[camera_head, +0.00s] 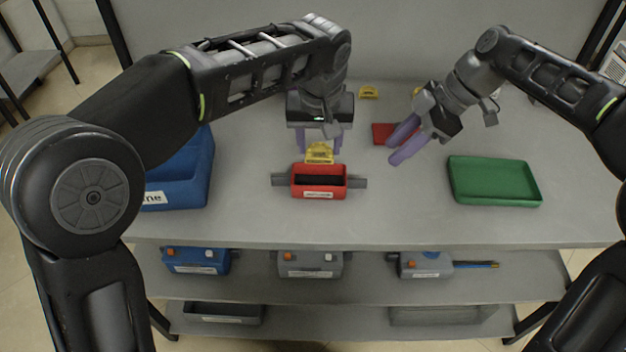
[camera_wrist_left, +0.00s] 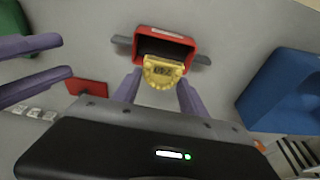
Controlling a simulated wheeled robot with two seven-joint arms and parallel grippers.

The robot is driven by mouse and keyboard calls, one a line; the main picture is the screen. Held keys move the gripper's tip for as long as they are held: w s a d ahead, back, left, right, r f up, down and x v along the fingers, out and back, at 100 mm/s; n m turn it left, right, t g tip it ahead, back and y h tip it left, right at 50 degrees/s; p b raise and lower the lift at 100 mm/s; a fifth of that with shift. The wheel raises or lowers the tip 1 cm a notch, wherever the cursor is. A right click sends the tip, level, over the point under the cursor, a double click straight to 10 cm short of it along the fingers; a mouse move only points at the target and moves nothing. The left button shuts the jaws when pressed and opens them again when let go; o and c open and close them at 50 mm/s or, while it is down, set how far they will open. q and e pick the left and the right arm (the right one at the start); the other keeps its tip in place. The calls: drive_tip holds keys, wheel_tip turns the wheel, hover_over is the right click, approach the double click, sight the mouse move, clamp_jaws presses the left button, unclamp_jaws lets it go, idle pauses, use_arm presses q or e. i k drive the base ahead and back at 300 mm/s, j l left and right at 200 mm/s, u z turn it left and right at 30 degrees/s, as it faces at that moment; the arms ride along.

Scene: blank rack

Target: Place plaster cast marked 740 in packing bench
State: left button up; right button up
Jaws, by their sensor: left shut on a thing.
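A yellow plaster cast (camera_head: 320,152) with a dark number patch is between the fingers of my left gripper (camera_head: 320,148), which is shut on it. The cast also shows in the left wrist view (camera_wrist_left: 162,72), where its number is too small to read surely. It is held at the far edge of a red open-topped box (camera_head: 318,194) with grey side tabs; I cannot tell whether they touch. The box's label is unreadable, so I cannot tell if it is the packing bench. My right gripper (camera_head: 392,151) is open and empty, right of the box.
A blue bin (camera_head: 182,182) stands left and a green tray (camera_head: 494,182) right. A flat red piece (camera_head: 384,133) lies behind the right gripper. More yellow casts (camera_head: 368,92) (camera_head: 418,91) stand at the back.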

sight(492, 184)
drive_tip(key=k, duration=1)
